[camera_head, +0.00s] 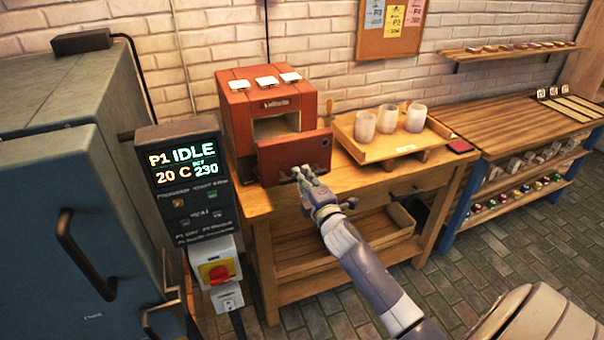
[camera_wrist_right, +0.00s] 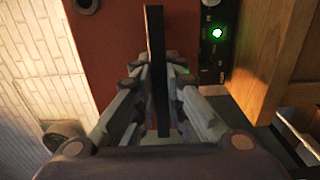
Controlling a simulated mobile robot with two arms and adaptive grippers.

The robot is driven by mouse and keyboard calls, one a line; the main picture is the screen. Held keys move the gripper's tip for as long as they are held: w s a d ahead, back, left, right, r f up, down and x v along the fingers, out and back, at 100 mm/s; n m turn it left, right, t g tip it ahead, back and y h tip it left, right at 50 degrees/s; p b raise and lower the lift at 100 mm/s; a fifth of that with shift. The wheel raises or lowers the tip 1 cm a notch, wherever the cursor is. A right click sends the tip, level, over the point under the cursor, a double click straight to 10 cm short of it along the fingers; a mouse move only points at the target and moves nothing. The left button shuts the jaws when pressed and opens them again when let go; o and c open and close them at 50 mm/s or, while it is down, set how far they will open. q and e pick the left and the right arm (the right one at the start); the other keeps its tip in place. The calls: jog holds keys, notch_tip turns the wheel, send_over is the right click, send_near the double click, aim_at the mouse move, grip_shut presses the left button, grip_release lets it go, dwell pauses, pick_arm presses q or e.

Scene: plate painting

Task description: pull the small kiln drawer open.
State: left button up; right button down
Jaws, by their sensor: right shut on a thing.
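The small kiln (camera_head: 240,120) is a red box on the wooden workbench. Its red drawer front (camera_head: 310,152) stands forward of the body, and a pale hollow (camera_head: 277,127) shows above and behind it. My right gripper (camera_head: 300,176) is at the front's lower part. In the right wrist view, its fingers (camera_wrist_right: 158,90) are shut on the dark upright handle bar (camera_wrist_right: 156,45), with the red front (camera_wrist_right: 110,60) behind. The fingers hide part of the bar.
A wooden tray (camera_head: 375,152) with several pale cups stands right of the kiln. A control box (camera_head: 185,185) and a large blue-grey cabinet (camera_head: 60,200) stand left. A small green light (camera_wrist_right: 217,32) glows in the wrist view. Floor (camera_head: 510,260) is clear at right.

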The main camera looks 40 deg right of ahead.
jog(key=shift+w, duration=0.1)
jog(key=c, duration=1.6)
grip_release()
jog(key=shift+c, duration=0.2)
pick_arm(q)
jog(key=shift+w+d, duration=0.1)
jog(key=shift+w, duration=1)
pick_arm(e)
jog(key=v, duration=1.2)
